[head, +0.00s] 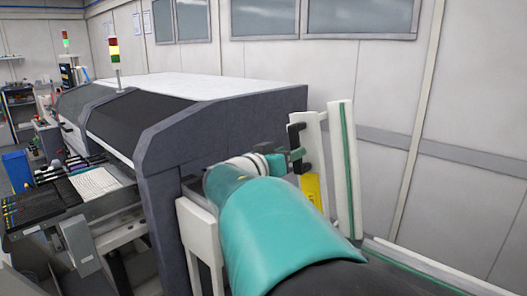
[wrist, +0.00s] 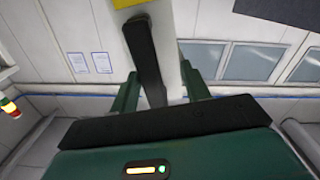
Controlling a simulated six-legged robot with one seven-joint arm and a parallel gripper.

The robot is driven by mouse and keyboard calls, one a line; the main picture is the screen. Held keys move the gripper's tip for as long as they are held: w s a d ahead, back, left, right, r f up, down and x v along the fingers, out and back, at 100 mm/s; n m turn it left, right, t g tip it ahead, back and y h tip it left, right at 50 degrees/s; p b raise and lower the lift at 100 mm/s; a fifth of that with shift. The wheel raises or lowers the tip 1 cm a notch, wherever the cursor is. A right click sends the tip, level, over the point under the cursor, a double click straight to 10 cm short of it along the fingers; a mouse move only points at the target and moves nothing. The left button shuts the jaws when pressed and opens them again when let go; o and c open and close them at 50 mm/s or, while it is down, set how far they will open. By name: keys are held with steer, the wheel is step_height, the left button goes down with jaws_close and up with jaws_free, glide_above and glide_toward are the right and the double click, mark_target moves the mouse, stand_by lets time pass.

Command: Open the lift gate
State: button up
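The lift gate shows in the head view as a white upright post (head: 317,150) with a black handle (head: 295,137) on its left side and a yellow label (head: 311,188) low down. In the wrist view the black handle (wrist: 146,55) runs down between my two green fingers, with the white post (wrist: 168,45) behind it. My gripper (wrist: 160,92) is open, one finger on each side of the handle, with a clear gap on the right. In the head view my gripper (head: 297,156) is at the handle, partly hidden by my teal arm. I cannot tell whether a finger touches the handle.
A second white post with a green strip (head: 346,165) stands just right of the gate post. A large grey and white machine (head: 185,120) fills the left, with a feeder trolley (head: 85,190) at its front. A plain wall (head: 470,120) closes off the right.

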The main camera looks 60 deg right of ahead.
steer(key=w+a, duration=0.1)
steer(key=a, duration=1)
steer(key=shift+w+a, duration=0.35)
steer(key=shift+w, duration=0.05)
steer(key=w+a+f+n+t+y, duration=0.1)
steer(key=a+f+n+t+y, duration=0.2)
steer(key=a+f+n+y, duration=0.5)
steer(key=a+f+n+t+y, duration=0.35)
steer(key=a+f, duration=0.55)
steer(key=a, duration=0.5)
steer(key=a+f+n+t+y, duration=0.1)
steer(key=a+n+y, duration=0.4)
steer(key=a, duration=0.6)
steer(key=shift+w+a+f+t+y, duration=0.15)
steer(key=shift+a+f+t+y, duration=0.15)
steer(key=shift+f+t+y, duration=0.25)
steer(key=shift+r+n, duration=0.15)
steer(key=shift+n, duration=0.1)
steer(key=shift+c, duration=0.4)
